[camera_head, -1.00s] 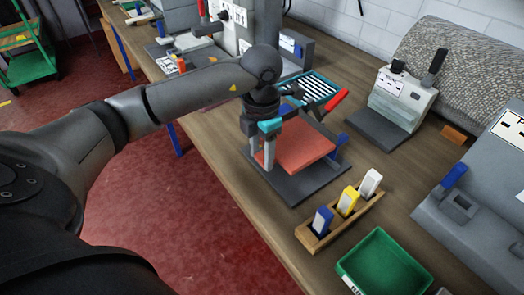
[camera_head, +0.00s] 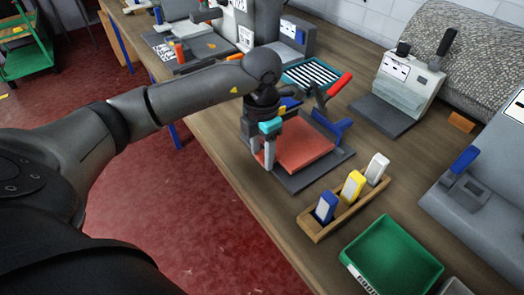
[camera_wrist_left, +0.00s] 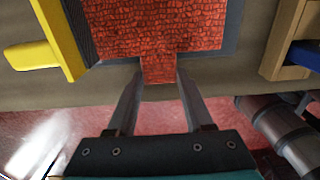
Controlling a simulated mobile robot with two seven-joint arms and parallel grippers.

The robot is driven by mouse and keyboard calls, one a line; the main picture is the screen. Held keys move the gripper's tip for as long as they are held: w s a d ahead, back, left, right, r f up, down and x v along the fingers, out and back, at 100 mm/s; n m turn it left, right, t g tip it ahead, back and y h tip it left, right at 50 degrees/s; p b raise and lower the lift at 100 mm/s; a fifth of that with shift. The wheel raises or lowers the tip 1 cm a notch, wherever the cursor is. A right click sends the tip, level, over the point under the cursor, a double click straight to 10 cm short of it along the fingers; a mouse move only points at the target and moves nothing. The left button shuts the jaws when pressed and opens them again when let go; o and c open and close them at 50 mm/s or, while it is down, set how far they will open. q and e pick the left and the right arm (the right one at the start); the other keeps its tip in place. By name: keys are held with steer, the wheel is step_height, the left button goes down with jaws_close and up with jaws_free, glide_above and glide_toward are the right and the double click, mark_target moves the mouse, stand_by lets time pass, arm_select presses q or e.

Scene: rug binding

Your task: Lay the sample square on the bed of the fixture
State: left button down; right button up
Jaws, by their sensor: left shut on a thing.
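The sample square (camera_head: 305,148) is a flat, textured red piece over the dark bed (camera_head: 322,176) of the fixture. It looks level and at or just above the bed; I cannot tell whether it touches. My left gripper (camera_head: 265,158) is at the square's left edge. In the left wrist view, the square (camera_wrist_left: 160,30) has a narrow tab running between the fingertips of my left gripper (camera_wrist_left: 158,88), which is shut on it. The fixture's dark bed (camera_wrist_left: 236,28) shows along the square's right side there. My right gripper is out of view.
A blue bracket (camera_head: 330,126) and a red handle (camera_head: 339,84) stand behind the square. A wooden rack (camera_head: 345,214) with blue, yellow and white blocks is nearby at front right, beside a green tray (camera_head: 392,258). A yellow part (camera_wrist_left: 55,50) lies left in the wrist view.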

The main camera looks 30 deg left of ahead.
arm_select(q)
steer(key=shift+f+b, duration=0.4)
steer(key=shift+f, duration=0.1)
steer(key=shift+c, duration=1.1)
jaws_free()
steer(key=shift+r, duration=0.1)
step_height(320, 180, up, 15)
steer(key=p, duration=0.2)
